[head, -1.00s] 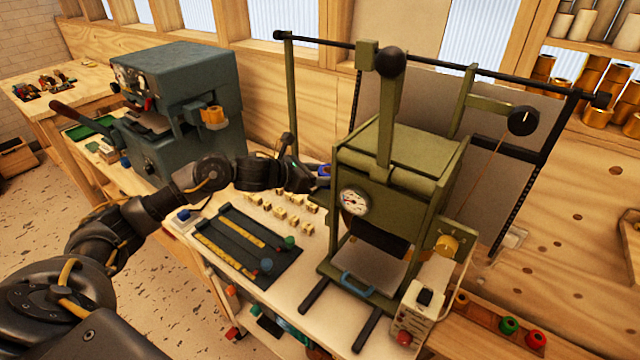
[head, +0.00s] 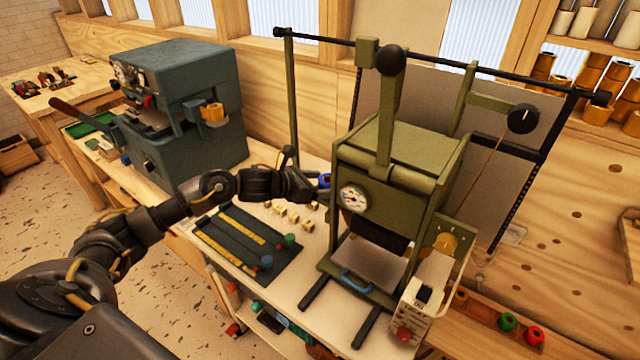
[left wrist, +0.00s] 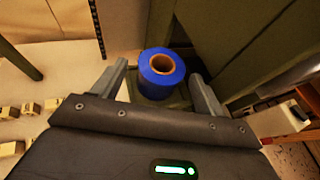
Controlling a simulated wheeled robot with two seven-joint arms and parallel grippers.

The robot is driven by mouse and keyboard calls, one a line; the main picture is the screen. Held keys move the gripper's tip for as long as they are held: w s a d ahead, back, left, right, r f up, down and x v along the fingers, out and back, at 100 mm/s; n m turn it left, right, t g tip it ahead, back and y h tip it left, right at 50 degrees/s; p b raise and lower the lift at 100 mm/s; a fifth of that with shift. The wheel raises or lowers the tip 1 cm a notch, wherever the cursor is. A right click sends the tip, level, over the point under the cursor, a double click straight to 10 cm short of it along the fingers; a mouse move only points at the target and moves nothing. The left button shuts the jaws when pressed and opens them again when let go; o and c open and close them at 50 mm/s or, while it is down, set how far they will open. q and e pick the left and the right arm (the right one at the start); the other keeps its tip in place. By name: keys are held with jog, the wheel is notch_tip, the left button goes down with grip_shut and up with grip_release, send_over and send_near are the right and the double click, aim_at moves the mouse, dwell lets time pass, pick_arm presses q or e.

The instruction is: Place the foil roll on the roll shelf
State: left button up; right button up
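A blue foil roll (head: 324,181) with a brown core stands at the left side of the green press, largely hidden by my left gripper (head: 309,187) in the head view. In the left wrist view the blue roll (left wrist: 162,74) shows ahead of the open left gripper (left wrist: 162,88), between the lines of its two fingers, with visible gaps on both sides. A wooden shelf strip (head: 480,318) at the lower right bears orange, green and red rolls. A rack (head: 575,45) at the upper right holds gold and cream rolls. I cannot tell which is the roll shelf. My right gripper is out of view.
The green press (head: 390,170) with its long top bar stands right beside my left gripper. A dark tray (head: 235,225) with yellow scales and several small brass blocks (head: 295,215) lie in front. A blue-grey machine (head: 180,105) stands at the left. A white control box (head: 425,305) is at the front right.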

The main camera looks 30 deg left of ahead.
pick_arm(q)
jog(key=shift+r, duration=0.1)
jog(key=shift+r+p, duration=0.25)
jog(key=shift+p, duration=0.15)
jog(key=b+v, duration=0.4)
jog(key=v, duration=0.8)
jog(key=shift+f+b, duration=0.2)
jog(key=shift+b, duration=0.15)
